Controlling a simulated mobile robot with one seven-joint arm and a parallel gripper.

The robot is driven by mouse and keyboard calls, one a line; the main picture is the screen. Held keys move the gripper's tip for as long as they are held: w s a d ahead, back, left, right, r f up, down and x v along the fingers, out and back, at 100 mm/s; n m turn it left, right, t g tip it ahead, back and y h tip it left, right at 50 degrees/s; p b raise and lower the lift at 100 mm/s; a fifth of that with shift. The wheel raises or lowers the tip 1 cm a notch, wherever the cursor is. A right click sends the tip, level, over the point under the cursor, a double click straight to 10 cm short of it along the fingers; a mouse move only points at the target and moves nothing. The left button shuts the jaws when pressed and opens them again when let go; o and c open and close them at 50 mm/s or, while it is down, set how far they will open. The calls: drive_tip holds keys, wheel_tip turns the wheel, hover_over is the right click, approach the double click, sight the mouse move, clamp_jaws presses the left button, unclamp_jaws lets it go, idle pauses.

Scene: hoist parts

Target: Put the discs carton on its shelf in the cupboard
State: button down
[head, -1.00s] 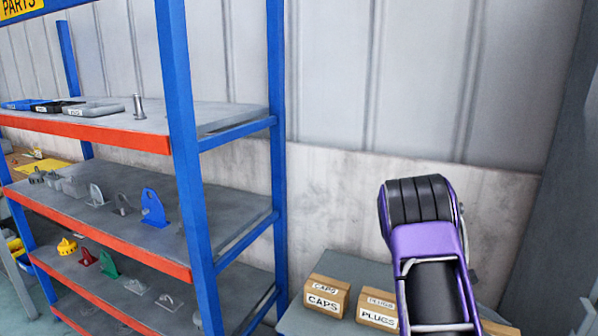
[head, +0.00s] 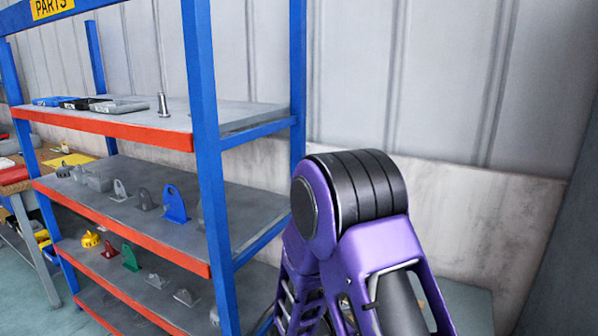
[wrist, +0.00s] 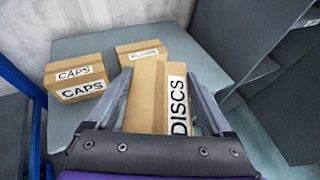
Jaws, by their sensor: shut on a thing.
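The discs carton (wrist: 149,99) is a tan box with a white DISCS label, seen in the wrist view. My gripper (wrist: 160,95) is shut on it, with one grey finger along each side. The carton is over a grey tabletop (wrist: 190,48); I cannot tell whether it touches the top. In the head view my purple arm hides the gripper and the carton. No cupboard can be made out for certain in these views.
A CAPS carton (wrist: 75,82) and a PLUGS carton (wrist: 140,53) stand left of and behind the discs carton. A blue and orange parts rack (head: 205,150) stands left of my arm. A grey panelled structure (wrist: 285,90) is at the right.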

drive_tip(key=shift+a+r+n+t, duration=0.1)
drive_tip(key=shift+a+n+t, duration=0.25)
drive_tip(key=shift+a, duration=0.4)
drive_tip(key=shift+w+a+r+t+y, duration=0.1)
drive_tip(key=shift+a+r+t+y, duration=0.15)
drive_tip(key=shift+y, duration=0.15)
drive_tip(key=r+n, duration=0.1)
drive_tip(key=w+r+t+y, duration=0.1)
drive_tip(key=r, duration=0.1)
drive_tip(key=w+r+n+t+y, duration=0.1)
drive_tip(key=shift+w+d+r+n, duration=0.2)
drive_tip(key=shift+d+r+n, duration=0.05)
drive_tip(key=shift+r+n, duration=0.1)
drive_tip(key=r+n+y, duration=0.1)
drive_tip(key=r, duration=0.1)
drive_tip(key=r+n+t+y, duration=0.1)
drive_tip(key=r+y, duration=0.1)
drive_tip(key=r+n+t+y, duration=0.1)
drive_tip(key=n, duration=0.1)
drive_tip(key=shift+s+a+r, duration=0.2)
drive_tip(key=shift+s+r, duration=0.1)
drive_tip(key=shift+r, duration=0.1)
